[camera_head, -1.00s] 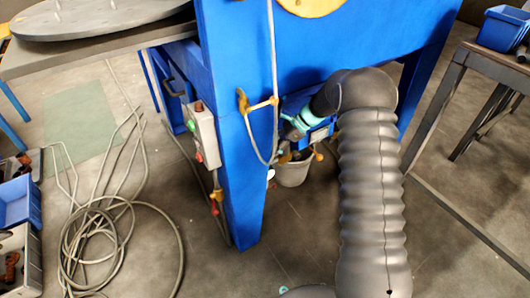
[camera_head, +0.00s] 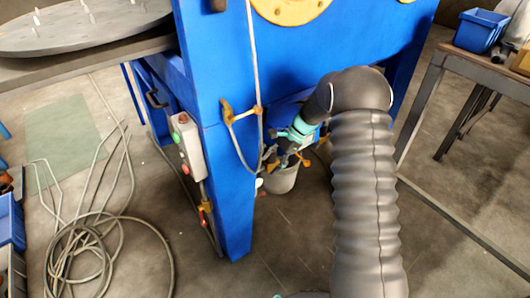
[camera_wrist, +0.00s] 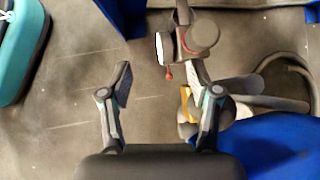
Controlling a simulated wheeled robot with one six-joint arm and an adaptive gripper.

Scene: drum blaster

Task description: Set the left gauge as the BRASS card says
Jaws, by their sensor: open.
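My gripper (camera_wrist: 160,78) is open and empty in the wrist view, its two fingers apart above the floor. A small fitting with a white-edged disc (camera_wrist: 160,48), a grey round cap (camera_wrist: 202,36) and a red-tipped pin (camera_wrist: 168,74) lies just beyond the fingers. The disc seems edge-on; I cannot tell whether it is the left gauge. I see no face or needle, and cannot make out the BRASS card.
The blue machine frame (camera_head: 231,190) carries a switch box (camera_head: 187,145) and a brass-coloured bracket (camera_head: 240,113). Coiled hose (camera_head: 108,255) lies on the floor at left. A workbench (camera_head: 485,72) stands at right.

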